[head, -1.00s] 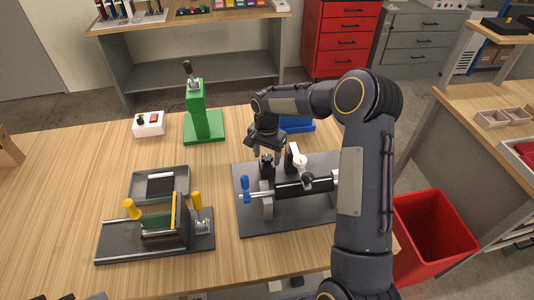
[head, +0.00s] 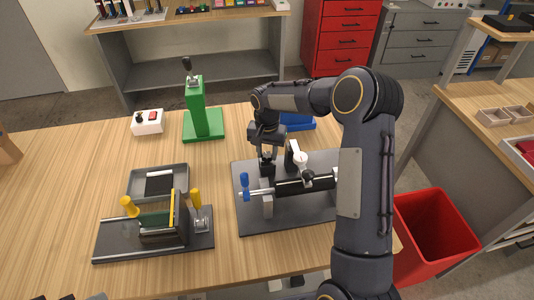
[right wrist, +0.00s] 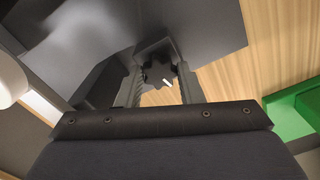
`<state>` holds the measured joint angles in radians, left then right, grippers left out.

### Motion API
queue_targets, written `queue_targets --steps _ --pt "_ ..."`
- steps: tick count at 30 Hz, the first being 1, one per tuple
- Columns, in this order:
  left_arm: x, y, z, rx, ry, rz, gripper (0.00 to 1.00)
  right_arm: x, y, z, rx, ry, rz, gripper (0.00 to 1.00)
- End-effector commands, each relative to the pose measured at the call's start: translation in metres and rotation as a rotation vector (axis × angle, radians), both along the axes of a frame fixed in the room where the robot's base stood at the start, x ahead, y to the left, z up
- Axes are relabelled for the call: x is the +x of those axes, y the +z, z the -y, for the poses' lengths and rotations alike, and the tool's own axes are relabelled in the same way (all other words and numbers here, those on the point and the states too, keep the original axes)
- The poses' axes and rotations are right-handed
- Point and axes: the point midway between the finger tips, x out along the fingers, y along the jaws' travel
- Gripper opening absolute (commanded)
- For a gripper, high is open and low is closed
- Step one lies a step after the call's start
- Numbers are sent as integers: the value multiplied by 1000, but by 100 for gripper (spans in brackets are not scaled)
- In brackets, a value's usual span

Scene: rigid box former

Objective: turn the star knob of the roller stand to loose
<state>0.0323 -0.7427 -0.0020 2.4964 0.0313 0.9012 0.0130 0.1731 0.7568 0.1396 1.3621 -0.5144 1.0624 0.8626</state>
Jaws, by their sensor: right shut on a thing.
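The roller stand is a grey base plate (head: 245,218) on the right of the table, with a black roller (head: 290,188), a blue-handled crank (head: 245,181) and a black post (head: 267,171). My right gripper (head: 266,155) reaches down over the post. In the right wrist view, the dark star knob (right wrist: 155,74) with a white mark lies between the two fingertips of my right gripper (right wrist: 158,88), which is shut on it. In the head view the gripper hides most of the knob. My left gripper is not in view.
A green press (head: 203,122) and a white switch box (head: 148,122) stand behind. A grey tray (head: 180,193) and a fixture with yellow handles (head: 115,247) are to the left. A blue object (head: 298,122) is behind my arm. A red bin (head: 435,240) stands off the table.

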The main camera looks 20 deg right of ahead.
Motion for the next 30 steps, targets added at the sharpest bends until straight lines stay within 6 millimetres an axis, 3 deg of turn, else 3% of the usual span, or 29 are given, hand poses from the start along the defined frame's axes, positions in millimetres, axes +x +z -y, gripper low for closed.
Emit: queue_targets --steps 12,30 --pt "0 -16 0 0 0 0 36 1 0 0 -2 395 5 11" --pt "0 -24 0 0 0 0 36 1 1 1 -2 959 5 11"
